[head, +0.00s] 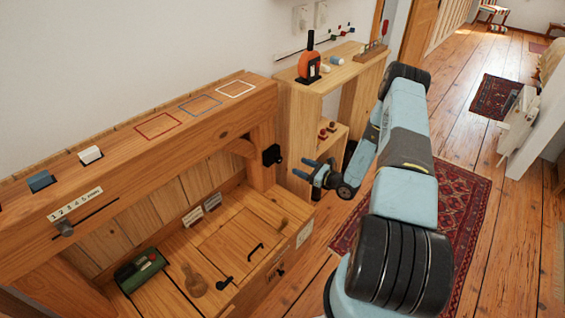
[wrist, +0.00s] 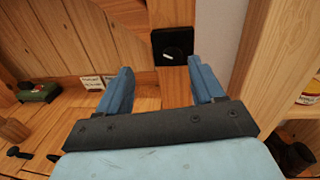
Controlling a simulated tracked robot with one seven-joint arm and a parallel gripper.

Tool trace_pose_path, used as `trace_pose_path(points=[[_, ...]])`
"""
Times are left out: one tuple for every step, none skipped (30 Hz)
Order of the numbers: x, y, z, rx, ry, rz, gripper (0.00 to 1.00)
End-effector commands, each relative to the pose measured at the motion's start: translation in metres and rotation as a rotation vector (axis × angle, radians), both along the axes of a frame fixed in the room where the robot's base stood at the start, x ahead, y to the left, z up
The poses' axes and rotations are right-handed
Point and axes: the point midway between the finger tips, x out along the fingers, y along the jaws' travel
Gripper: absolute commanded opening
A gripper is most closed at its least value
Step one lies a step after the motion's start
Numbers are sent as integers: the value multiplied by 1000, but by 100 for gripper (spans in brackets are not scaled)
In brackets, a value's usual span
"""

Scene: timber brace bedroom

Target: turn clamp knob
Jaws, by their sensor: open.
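A black knob on a square black plate (head: 271,155) is fixed to the wooden post at the right end of the timber bench. In the wrist view the knob (wrist: 173,47) faces me, with a short pale mark on its face, beyond and between the fingertips, slightly right of centre. My gripper (head: 306,169) is open and empty, to the right of and a little below the knob in the head view. In the wrist view both blue fingers (wrist: 160,76) are apart, with a visible gap to the knob. No clamp jaw can be made out.
A wooden shelf unit (head: 345,76) with an orange-and-black object (head: 309,64) stands right of the post, close to my gripper. The bench's lower deck (head: 215,240) carries a green box (head: 140,268) and black handles. A numbered slider (head: 64,228) is at the left. Floor is open at the right.

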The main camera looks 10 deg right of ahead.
Motion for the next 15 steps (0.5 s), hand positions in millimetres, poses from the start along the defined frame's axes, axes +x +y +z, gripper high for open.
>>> trace_pose_path(points=[[-2,-4,-14,17,13,-31,67],[-3,-6,-19,24,19,-47,67],[-4,-8,-26,32,26,-65,67],[-5,-9,-31,37,30,-77,67],[-5,-10,-34,41,34,-86,67],[-6,-11,-38,46,37,-95,67],[-6,-12,-40,48,39,-101,67],[-6,-12,-41,50,40,-105,67],[-5,-12,-42,51,41,-109,67],[-4,-11,-43,52,41,-111,67],[-2,-10,-43,51,41,-111,67],[1,-8,-43,51,41,-111,67],[4,-6,-42,51,39,-110,67],[7,-3,-42,51,39,-109,67],[11,1,-42,51,40,-108,67]])
